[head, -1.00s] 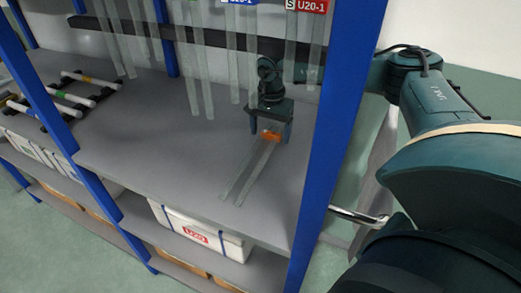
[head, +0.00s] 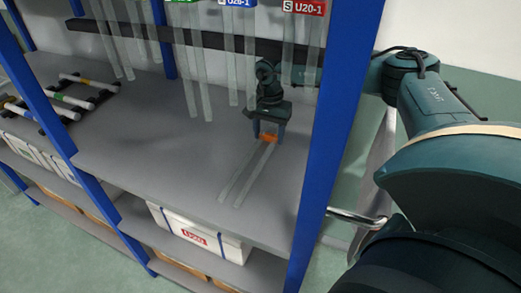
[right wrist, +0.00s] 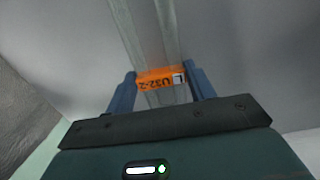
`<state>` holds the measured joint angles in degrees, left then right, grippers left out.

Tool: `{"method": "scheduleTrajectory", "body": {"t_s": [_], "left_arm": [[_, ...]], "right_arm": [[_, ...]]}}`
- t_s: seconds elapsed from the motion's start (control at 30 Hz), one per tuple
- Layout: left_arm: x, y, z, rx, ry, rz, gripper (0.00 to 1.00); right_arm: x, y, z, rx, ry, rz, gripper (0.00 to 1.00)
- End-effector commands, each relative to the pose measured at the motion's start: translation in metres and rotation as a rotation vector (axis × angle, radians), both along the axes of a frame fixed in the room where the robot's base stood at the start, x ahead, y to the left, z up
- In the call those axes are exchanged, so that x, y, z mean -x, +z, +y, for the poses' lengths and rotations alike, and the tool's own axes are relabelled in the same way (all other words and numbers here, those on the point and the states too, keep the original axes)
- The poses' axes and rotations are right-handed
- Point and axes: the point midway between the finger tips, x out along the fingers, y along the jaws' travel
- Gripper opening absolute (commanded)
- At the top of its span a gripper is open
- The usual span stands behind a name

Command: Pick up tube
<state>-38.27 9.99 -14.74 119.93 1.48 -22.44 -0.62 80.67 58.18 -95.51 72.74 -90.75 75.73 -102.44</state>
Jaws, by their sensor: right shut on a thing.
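A clear tube (head: 248,174) with an orange label shows in the head view, slanting down toward the front over the grey shelf. My right gripper (head: 268,132) is shut on it at the orange label. In the right wrist view, the two blue fingers of my right gripper (right wrist: 162,84) are on either side of the tube (right wrist: 150,35), at the label reading U32-2. I cannot tell whether the tube's lower end touches the shelf. My left gripper is in neither view.
Blue posts (head: 335,120) frame the grey shelf (head: 150,140). White rods (head: 72,100) lie on a rack at left. A white box (head: 200,235) sits below. The shelf's middle is clear.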

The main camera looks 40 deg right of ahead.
Motion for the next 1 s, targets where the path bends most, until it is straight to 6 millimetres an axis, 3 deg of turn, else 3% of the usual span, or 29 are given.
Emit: {"method": "scheduleTrajectory", "body": {"t_s": [0.23, 0.5, 0.7, 1.0], "left_arm": [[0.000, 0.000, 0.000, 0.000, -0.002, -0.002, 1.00], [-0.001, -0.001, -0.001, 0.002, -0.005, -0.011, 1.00], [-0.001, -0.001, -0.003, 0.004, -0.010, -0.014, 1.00], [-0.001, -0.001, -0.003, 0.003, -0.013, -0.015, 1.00]], "right_arm": [[-0.001, 0.014, 0.000, -0.001, 0.000, -0.004, 0.30], [-0.001, 0.068, 0.000, -0.001, 0.001, -0.005, 0.30], [-0.001, 0.095, 0.000, 0.000, 0.001, -0.002, 0.30], [0.000, 0.101, 0.000, 0.000, 0.001, -0.001, 0.30]]}}
